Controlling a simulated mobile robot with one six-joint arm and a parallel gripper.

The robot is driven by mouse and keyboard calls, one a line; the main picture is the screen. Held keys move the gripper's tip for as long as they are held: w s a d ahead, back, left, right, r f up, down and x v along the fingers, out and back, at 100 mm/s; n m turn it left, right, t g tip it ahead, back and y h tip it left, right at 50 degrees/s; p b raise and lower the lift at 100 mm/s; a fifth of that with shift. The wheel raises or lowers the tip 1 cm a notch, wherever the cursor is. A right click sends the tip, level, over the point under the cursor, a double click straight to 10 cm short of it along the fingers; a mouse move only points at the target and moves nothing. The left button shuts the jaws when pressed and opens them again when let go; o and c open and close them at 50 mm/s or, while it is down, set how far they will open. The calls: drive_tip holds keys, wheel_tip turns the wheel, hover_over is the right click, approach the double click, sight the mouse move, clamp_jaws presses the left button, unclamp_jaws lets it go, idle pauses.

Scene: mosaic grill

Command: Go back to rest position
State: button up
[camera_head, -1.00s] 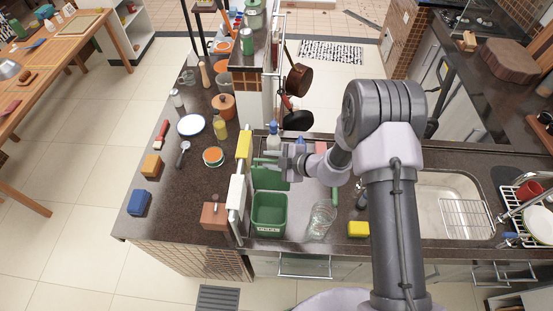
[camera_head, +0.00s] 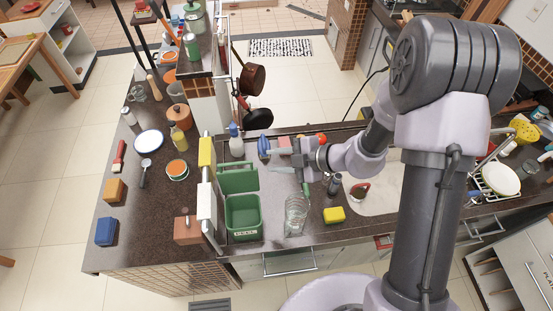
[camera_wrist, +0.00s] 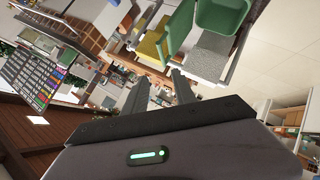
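My gripper (camera_head: 280,161) is held out level above the counter, pointing left in the head view, over the area behind the green bin (camera_head: 243,217). In the wrist view, its two dark fingers (camera_wrist: 161,80) stand apart with nothing between them, so it is open and empty. The green bin also shows, tilted, at the top of the wrist view (camera_wrist: 218,18). My arm comes from the right and hides part of the counter and sink.
A glass (camera_head: 296,214) and a yellow sponge (camera_head: 334,215) stand near the counter's front edge. A spray bottle (camera_head: 236,143) stands behind the bin. A dish rack (camera_head: 490,182) holds dishes at right. Pans (camera_head: 252,78) hang behind.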

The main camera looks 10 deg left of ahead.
drive_tip(key=s+d+f+m+t+h+b, duration=0.1)
drive_tip(key=s+d+f+m+h+b, duration=0.3)
drive_tip(key=m+b, duration=1)
drive_tip(key=s+d+f+m+t+h+b, duration=0.1)
drive_tip(key=s+d+f+m+h+b, duration=0.3)
drive_tip(key=s+d+f+m+b, duration=0.6)
drive_tip(key=s+f+m+b, duration=0.1)
drive_tip(key=s+m+b, duration=0.3)
drive_tip(key=b, duration=1)
drive_tip(key=shift+s+d+f+h+b, duration=0.2)
drive_tip(key=shift+s+d+h+b, duration=0.15)
drive_tip(key=shift+s, duration=0.3)
